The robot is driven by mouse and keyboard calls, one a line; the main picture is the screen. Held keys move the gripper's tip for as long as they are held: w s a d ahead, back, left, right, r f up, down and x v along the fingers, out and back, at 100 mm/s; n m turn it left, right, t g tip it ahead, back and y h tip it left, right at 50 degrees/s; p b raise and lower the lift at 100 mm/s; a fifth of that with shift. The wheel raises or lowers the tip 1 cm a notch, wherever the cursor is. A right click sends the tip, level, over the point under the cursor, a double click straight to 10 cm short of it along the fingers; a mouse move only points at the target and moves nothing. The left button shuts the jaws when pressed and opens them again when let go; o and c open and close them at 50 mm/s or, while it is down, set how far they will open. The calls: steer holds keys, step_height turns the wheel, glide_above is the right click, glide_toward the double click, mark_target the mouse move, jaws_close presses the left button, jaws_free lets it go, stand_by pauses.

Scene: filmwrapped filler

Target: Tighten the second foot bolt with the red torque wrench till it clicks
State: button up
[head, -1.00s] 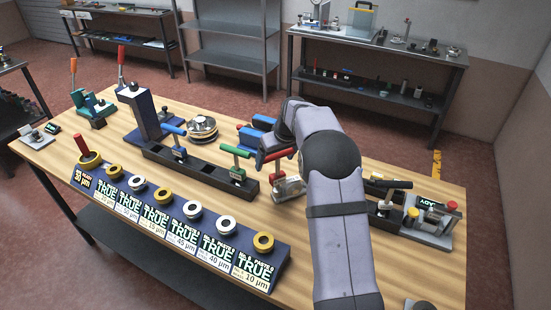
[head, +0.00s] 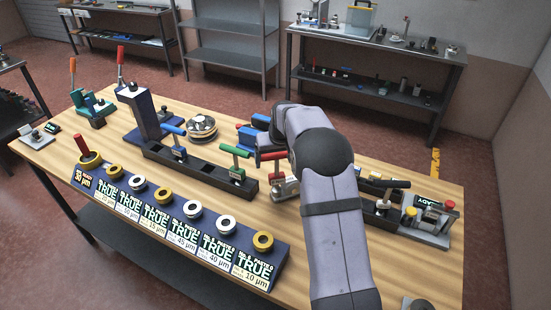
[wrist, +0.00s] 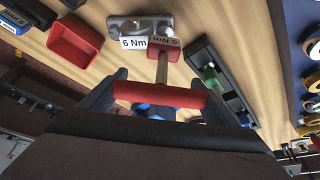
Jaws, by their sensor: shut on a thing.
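The red torque wrench (wrist: 163,95) is a T-handle with a thin shaft and a red block marked 6 Nm. It also shows in the head view (head: 279,154). My gripper (wrist: 160,94) is shut on its red crossbar, one finger at each end. The wrench's red end lies over or beside a grey metal foot plate (wrist: 140,23) with rounded ends and a 6 Nm label. I cannot tell whether it is seated on a bolt. In the head view the metal plate (head: 286,188) is partly hidden by my arm; its bolts are not clear.
A black rack (head: 195,169) holds green and blue T-handles left of the wrench. A red open tray (wrist: 75,41) lies nearby in the wrist view. A sloped row of labelled rings (head: 175,222) lines the bench front. A gauge unit (head: 430,218) stands at right.

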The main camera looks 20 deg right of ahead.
stand_by(0.3)
steer(key=shift+d+m+h, duration=0.1)
steer(key=shift+m+h, duration=0.3)
steer(key=shift+m, duration=0.6)
steer(key=shift+d+m+h, duration=0.1)
steer(key=shift+m+h, duration=0.2)
steer(key=shift+m, duration=0.2)
steer(key=shift+d+m+g+h, duration=0.1)
steer(key=shift+m+g+h, duration=0.2)
steer(key=shift+m, duration=0.7)
steer(key=shift+s+d+m+b, duration=0.1)
steer(key=shift+m+b, duration=0.2)
steer(key=shift+m, duration=0.4)
steer(key=shift+s+d+m+g+h, duration=0.15)
steer(key=shift+m+g+h, duration=0.45)
steer(key=shift+m, duration=0.9)
